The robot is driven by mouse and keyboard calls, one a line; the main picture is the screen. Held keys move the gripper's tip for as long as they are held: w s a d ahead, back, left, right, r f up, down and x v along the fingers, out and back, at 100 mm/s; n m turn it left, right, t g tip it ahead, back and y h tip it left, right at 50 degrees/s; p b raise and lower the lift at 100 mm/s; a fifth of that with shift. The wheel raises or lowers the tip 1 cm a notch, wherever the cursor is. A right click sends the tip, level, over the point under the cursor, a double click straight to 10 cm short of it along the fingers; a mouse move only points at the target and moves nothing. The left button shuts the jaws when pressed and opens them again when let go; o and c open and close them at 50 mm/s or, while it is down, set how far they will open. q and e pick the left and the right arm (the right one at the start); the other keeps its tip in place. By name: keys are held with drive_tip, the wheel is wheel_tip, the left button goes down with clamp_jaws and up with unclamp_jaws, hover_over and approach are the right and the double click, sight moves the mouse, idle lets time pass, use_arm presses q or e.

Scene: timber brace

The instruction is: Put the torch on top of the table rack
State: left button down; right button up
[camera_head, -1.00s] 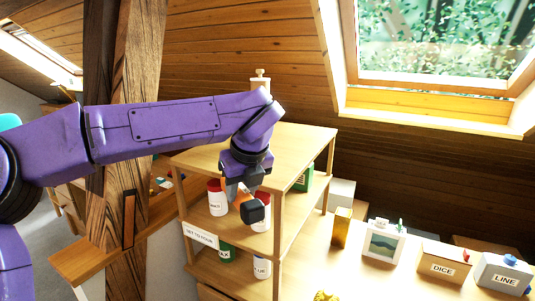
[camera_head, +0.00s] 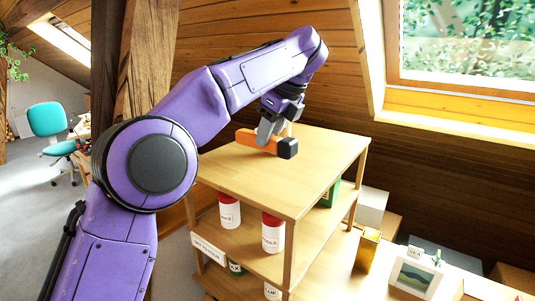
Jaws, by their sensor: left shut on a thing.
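The torch (camera_head: 258,141) has an orange body and a black head. It lies roughly level at the top board of the wooden table rack (camera_head: 290,180), near the back left of that board. My left gripper (camera_head: 268,138) is shut on the torch from above. I cannot tell whether the torch touches the board or is slightly above it. My right gripper is not in view.
Red-capped white jars (camera_head: 273,235) stand on the shelf below the top board. The front and right of the top board are clear. A gold box (camera_head: 367,250) and a framed picture (camera_head: 417,272) stand right of the rack. A timber post rises behind my left arm.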

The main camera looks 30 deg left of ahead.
use_arm(q)
drive_tip(key=a+f, duration=0.1)
drive_tip(key=f, duration=0.1)
drive_tip(key=shift+w+a+f, duration=0.3)
drive_tip(key=shift+w+a, duration=0.05)
drive_tip(key=shift+w, duration=0.05)
drive_tip(key=w+f, duration=0.1)
drive_tip(key=w+a+f, duration=0.1)
drive_tip(key=w, duration=0.1)
drive_tip(key=w+f, duration=0.1)
drive_tip(key=f, duration=0.1)
drive_tip(key=shift+w+a+f+p, duration=0.1)
drive_tip(key=shift+w+a+p, duration=0.05)
drive_tip(key=shift+a+p, duration=0.2)
drive_tip(key=shift+s+f, duration=0.2)
drive_tip(key=shift+f, duration=0.45)
drive_tip(key=shift+s+f, duration=0.15)
drive_tip(key=shift+f, duration=0.45)
drive_tip(key=shift+s+a, duration=0.15)
drive_tip(key=shift+s, duration=0.25)
drive_tip(key=shift+w+f+b, duration=0.3)
drive_tip(key=shift+b, duration=0.05)
drive_tip(key=c, duration=0.8)
unclamp_jaws()
drive_tip(key=shift+w, duration=0.1)
drive_tip(key=shift+o, duration=0.5)
drive_tip(key=shift+r, duration=0.1)
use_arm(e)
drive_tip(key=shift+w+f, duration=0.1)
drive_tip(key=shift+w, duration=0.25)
